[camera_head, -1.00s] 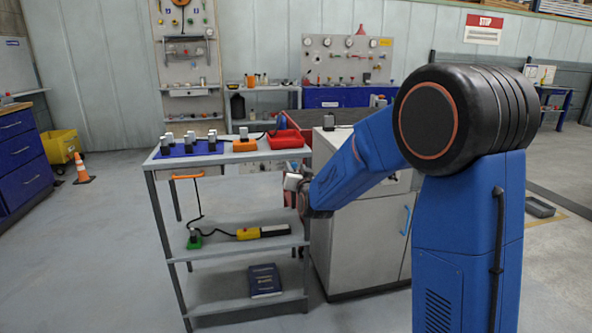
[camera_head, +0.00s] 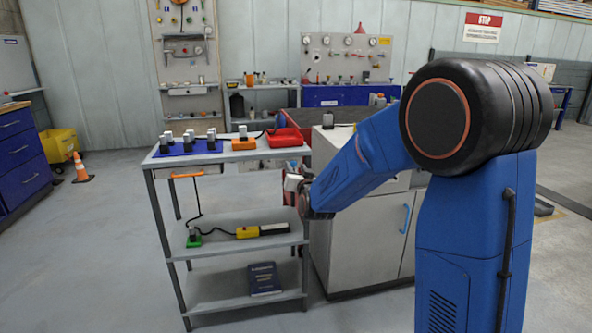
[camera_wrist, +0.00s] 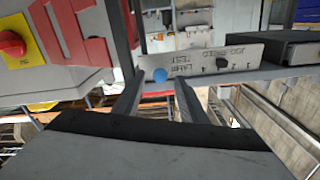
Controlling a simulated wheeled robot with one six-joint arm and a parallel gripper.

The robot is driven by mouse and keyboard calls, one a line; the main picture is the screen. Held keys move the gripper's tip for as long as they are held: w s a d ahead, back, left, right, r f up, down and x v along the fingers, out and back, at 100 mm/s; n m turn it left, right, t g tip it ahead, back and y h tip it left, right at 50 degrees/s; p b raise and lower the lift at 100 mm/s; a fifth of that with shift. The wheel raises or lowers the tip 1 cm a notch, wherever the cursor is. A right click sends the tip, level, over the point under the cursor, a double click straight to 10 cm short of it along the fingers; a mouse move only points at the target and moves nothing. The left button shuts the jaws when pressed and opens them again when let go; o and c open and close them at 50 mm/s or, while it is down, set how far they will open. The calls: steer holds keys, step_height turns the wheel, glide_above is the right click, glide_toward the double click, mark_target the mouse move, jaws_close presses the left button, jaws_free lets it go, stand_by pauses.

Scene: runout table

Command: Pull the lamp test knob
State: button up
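The lamp test knob (camera_wrist: 160,75) is a small round blue knob on a grey panel, beside an upside-down "LAMP TEST" label (camera_wrist: 193,60) in the wrist view. My gripper (camera_wrist: 158,84) is open, with its two dark fingers apart. The blue knob shows in the gap between the fingertips. I cannot tell whether the fingers reach around it or stop short, and no contact shows. In the head view my gripper (camera_head: 293,184) is beside the grey cabinet, and the knob cannot be made out there.
A black jog speed knob (camera_wrist: 221,63) sits on the same panel, right of the label. A red knob on a yellow plate (camera_wrist: 12,43) is at the upper left. A shelf cart (camera_head: 225,250) stands left of my gripper, and a grey cabinet (camera_head: 355,245) stands close behind it.

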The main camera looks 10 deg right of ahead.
steer(key=shift+s, duration=0.15)
steer(key=s, duration=1.7)
steer(key=shift+s, duration=0.1)
steer(key=s+d+f+n+g, duration=0.1)
steer(key=s+d+f+g, duration=0.2)
steer(key=s, duration=0.9)
steer(key=s+d+f+n+g, duration=0.15)
steer(key=s+g, duration=0.45)
steer(key=s, duration=0.6)
steer(key=s+d+f+n+g, duration=0.1)
steer(key=s+d+f+g, duration=0.25)
steer(key=s, duration=0.75)
steer(key=w+a+r+t, duration=0.2)
steer(key=w+t, duration=0.2)
steer(key=w, duration=1.4)
steer(key=w+a+r+n+t, duration=0.1)
steer(key=w+a+r+t, duration=0.2)
steer(key=w, duration=1.5)
steer(key=w+a+r+n+t, duration=0.1)
steer(key=w+t, duration=0.4)
steer(key=w, duration=1.3)
steer(key=shift+a+r+n+t, duration=0.25)
steer(key=shift+a+r, duration=0.6)
steer(key=shift+a, duration=0.1)
